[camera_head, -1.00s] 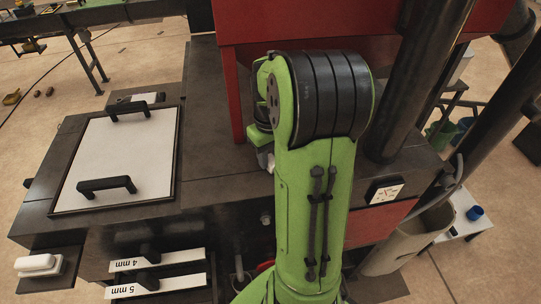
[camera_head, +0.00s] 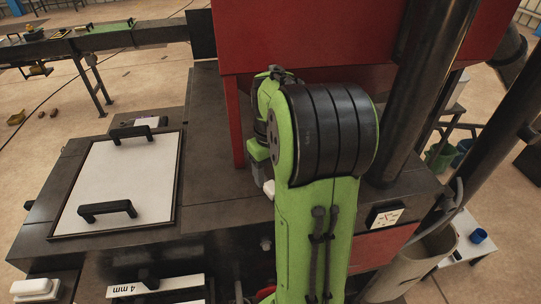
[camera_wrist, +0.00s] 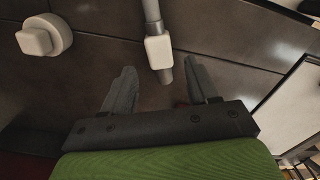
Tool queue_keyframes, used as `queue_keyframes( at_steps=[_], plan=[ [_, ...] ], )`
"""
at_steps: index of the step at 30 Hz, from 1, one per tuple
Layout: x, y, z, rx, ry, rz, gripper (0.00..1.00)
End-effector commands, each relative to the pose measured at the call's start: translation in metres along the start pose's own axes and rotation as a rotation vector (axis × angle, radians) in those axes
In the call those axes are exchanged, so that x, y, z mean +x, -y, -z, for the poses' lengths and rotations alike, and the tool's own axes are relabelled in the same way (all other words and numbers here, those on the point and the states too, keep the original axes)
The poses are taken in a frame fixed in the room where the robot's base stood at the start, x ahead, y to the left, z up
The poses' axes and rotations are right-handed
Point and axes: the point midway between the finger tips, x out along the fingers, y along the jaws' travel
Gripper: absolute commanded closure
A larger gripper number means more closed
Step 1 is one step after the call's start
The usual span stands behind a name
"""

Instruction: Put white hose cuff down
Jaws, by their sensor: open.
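In the wrist view a white cuff (camera_wrist: 158,51) with a squarish block sits around a grey hose or pipe (camera_wrist: 152,12) over a dark tiled surface. My gripper (camera_wrist: 164,76) is open. Its two grey fingers stand apart, one on each side of the hose's near end, and the cuff lies just beyond the fingertips. I see no finger touching the cuff. In the head view my green arm hides the gripper. A small white piece (camera_head: 268,187) shows beside the arm, but I cannot tell whether it is the cuff.
A white round fitting (camera_wrist: 43,36) lies left of the cuff. In the head view, a white panel with black handles (camera_head: 120,180) lies on the dark bench (camera_head: 215,190). A red press frame (camera_head: 300,40) and a thick dark column (camera_head: 420,90) stand close behind and right of my arm.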

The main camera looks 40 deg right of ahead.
Motion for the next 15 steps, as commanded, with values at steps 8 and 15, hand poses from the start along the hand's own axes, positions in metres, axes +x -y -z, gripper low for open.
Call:
queue_keyframes(
  at_steps=[8, 15],
  plan=[
    [-0.072, 0.000, 0.001, -0.001, -0.003, -0.002, 0.41],
    [-0.094, 0.024, -0.007, -0.027, -0.035, -0.026, 0.41]
  ],
)
